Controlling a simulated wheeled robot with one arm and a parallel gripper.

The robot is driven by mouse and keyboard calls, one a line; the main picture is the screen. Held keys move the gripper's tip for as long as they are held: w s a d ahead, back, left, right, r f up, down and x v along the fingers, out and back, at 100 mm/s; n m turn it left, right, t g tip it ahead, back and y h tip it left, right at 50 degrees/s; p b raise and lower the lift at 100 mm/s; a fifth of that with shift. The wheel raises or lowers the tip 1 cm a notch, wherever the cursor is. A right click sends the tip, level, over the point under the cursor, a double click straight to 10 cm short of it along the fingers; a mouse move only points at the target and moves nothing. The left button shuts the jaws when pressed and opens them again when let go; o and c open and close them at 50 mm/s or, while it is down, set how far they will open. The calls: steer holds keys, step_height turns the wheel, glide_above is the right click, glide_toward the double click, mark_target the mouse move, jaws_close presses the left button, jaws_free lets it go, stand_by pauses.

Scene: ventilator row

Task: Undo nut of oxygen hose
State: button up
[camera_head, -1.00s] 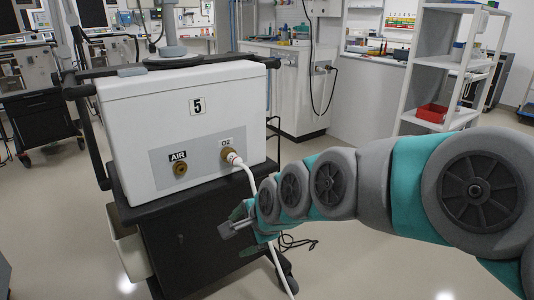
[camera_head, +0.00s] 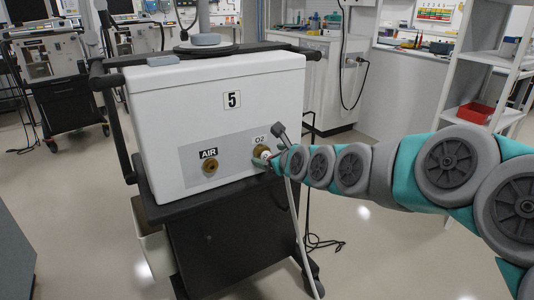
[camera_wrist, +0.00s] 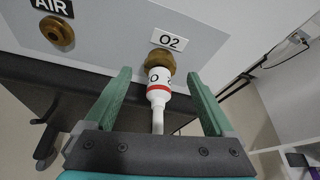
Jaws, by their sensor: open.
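The brass nut (camera_wrist: 160,62) of the oxygen hose sits on the port under the O2 label, on the rear panel of the white ventilator marked 5 (camera_head: 215,125). The white hose end with a red band (camera_wrist: 158,88) comes out of the nut, and the white hose (camera_head: 296,235) hangs down to the floor. My gripper (camera_wrist: 160,75) is open, with its two green fingers on either side of the hose end and their tips near the nut. The fingers look apart from it. In the head view my gripper (camera_head: 266,158) partly covers the nut.
A brass AIR port (camera_head: 210,167) is left of the O2 port. The ventilator stands on a black cart (camera_head: 225,225) with a handle bar. A white shelf with a red bin (camera_head: 475,113) stands at the right. A dark cable (camera_head: 322,243) lies on the floor.

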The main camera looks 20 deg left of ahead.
mark_target(267, 154)
steer(key=shift+x, duration=1.8)
steer(key=c, duration=1.4)
